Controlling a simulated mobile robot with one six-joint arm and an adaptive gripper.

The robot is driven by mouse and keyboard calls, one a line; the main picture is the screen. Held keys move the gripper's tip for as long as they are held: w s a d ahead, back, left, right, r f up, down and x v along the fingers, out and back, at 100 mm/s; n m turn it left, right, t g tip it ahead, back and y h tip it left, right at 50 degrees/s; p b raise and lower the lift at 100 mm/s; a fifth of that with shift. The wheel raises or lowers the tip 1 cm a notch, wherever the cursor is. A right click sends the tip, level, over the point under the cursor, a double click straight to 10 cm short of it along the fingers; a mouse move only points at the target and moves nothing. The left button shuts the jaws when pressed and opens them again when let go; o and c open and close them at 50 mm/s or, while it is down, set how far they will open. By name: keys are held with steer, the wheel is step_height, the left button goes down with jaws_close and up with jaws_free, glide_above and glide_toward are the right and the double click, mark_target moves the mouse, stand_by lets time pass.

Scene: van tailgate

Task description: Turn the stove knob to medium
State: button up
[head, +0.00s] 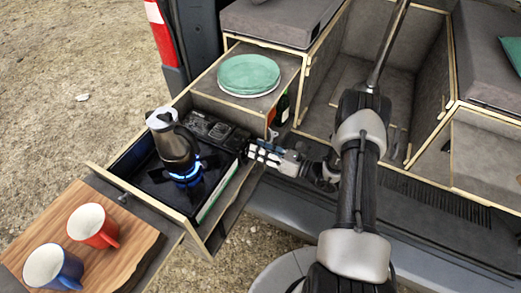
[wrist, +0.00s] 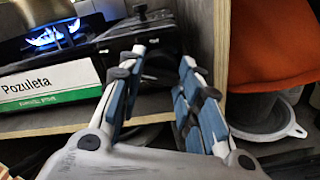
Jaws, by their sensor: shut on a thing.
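The black camping stove (head: 150,182) sits in the pulled-out drawer, its burner alight with a blue flame (head: 183,178). A steel pot with a dark handle (head: 173,147) stands on the burner. The flame also shows in the wrist view (wrist: 50,36). My gripper (head: 252,152) reaches from the right to the stove's right end. In the wrist view its blue-padded fingers (wrist: 161,60) point at the dark end of the stove, with a gap between them. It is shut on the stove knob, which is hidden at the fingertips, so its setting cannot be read.
The wooden drawer wall (wrist: 208,50) stands close to the right of my fingers. A white box labelled Pozuleta (wrist: 50,85) is at the left. Green plates (head: 249,73) lie on the shelf behind. Red (head: 93,226) and blue (head: 53,267) mugs stand on a wooden board (head: 130,245).

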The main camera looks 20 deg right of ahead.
stand_by(0.3)
steer(key=o, duration=0.8)
steer(key=v, duration=1.2)
steer(key=shift+s, duration=0.1)
steer(key=shift+a+r, duration=0.1)
